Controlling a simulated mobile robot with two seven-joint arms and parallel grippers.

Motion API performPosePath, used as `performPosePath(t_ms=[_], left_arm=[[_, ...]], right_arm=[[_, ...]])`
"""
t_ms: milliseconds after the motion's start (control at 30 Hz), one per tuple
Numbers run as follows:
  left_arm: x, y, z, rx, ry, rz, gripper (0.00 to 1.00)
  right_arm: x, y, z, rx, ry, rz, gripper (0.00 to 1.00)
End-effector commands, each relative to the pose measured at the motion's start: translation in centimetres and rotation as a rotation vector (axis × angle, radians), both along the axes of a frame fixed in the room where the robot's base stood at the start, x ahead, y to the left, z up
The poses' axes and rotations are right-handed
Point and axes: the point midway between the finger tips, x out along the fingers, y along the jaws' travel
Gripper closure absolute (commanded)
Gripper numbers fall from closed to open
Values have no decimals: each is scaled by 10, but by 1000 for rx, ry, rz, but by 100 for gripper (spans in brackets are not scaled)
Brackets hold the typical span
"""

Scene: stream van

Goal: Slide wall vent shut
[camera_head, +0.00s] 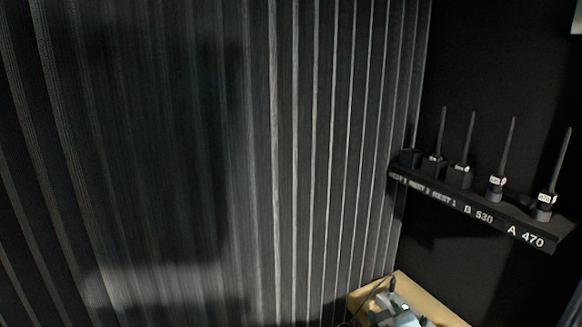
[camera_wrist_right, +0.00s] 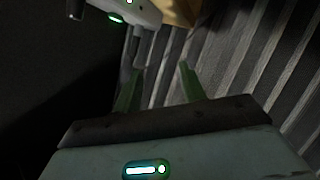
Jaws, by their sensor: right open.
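I cannot make out the wall vent in either view. A dark ribbed wall (camera_head: 300,150) fills the left and middle of the head view, with a blurred dark patch at its left. My right gripper (camera_wrist_right: 160,68) is open in the right wrist view, with nothing seen between its two greenish fingers. Ribbed grey surface shows behind and to the right of the fingers. My left gripper is not seen.
A black shelf (camera_head: 480,205) on the dark right wall holds several upright antenna-like devices, with labels including "B 530" and "A 470". In the wrist view, a pale rounded part with green lights (camera_wrist_right: 125,12) is close above the left finger; I cannot tell what it is.

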Motion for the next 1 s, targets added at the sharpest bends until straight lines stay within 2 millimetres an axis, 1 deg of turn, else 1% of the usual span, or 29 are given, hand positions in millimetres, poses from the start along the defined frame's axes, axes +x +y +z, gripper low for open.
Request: performPosePath(t_ms=[33,67,100,167,200,267,300,367,400,467,500,600,700,733,800,867,1000], left_arm=[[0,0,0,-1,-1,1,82],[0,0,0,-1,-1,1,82],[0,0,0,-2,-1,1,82],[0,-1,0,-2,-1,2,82],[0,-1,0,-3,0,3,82],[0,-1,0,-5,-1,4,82],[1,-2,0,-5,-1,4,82],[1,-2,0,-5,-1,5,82],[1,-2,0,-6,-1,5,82],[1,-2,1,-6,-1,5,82],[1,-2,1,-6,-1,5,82],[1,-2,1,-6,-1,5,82],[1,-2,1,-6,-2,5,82],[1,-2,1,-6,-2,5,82],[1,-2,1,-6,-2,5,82],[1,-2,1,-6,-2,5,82],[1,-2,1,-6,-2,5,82]], right_arm=[[-22,0,-30,25,37,12,59],[-33,1,-45,42,55,19,59],[-50,1,-63,67,77,27,59],[-76,2,-90,101,111,38,59],[-94,3,-106,126,134,44,59],[-122,4,-129,164,167,51,59],[-142,5,-143,189,191,55,59],[-172,5,-162,228,224,57,59],[-193,6,-174,256,246,58,59],[-224,7,-189,295,280,55,59],[-244,7,-197,320,300,53,59],[-290,8,-212,381,345,43,59],[-325,8,-220,425,379,33,59],[-333,8,-222,435,386,29,59],[-347,8,-224,455,398,24,59],[-354,8,-225,464,405,21,59],[-358,8,-225,471,408,18,59]])
